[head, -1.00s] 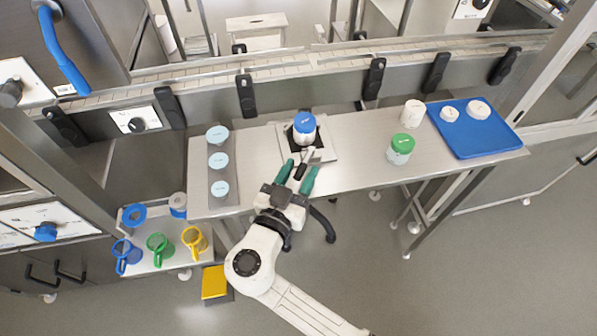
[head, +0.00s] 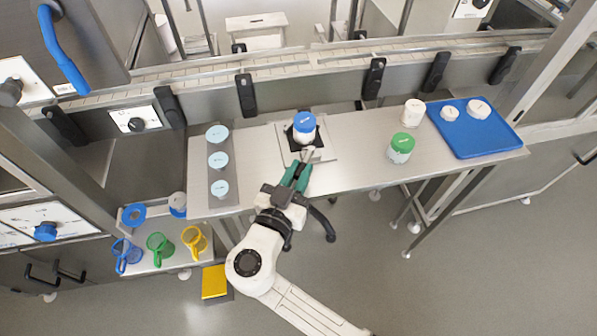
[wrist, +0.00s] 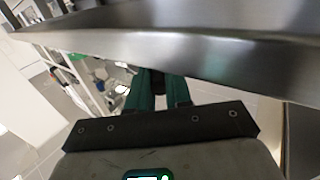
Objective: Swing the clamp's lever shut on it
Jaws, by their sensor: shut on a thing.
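A white jar with a blue lid (head: 304,122) stands upright in a dark holder on a pale square plate (head: 327,148) at the middle of the table. The clamp's lever (head: 308,154) reaches from the holder toward my gripper. My gripper (head: 299,172), with green fingers, is shut on the lever's near end, in front of the jar. The fingers hide the lever's grip. In the wrist view the green fingers (wrist: 158,92) are close together around a dark piece, below a steel edge. I cannot tell from these views whether the clamp presses on the jar.
A green-lidded jar (head: 400,148) and a white jar (head: 412,112) stand to the right, by a blue tray (head: 489,144) with white pieces. A grey strip with several pale blue discs (head: 218,160) lies left. A side shelf holds coloured jugs (head: 160,247).

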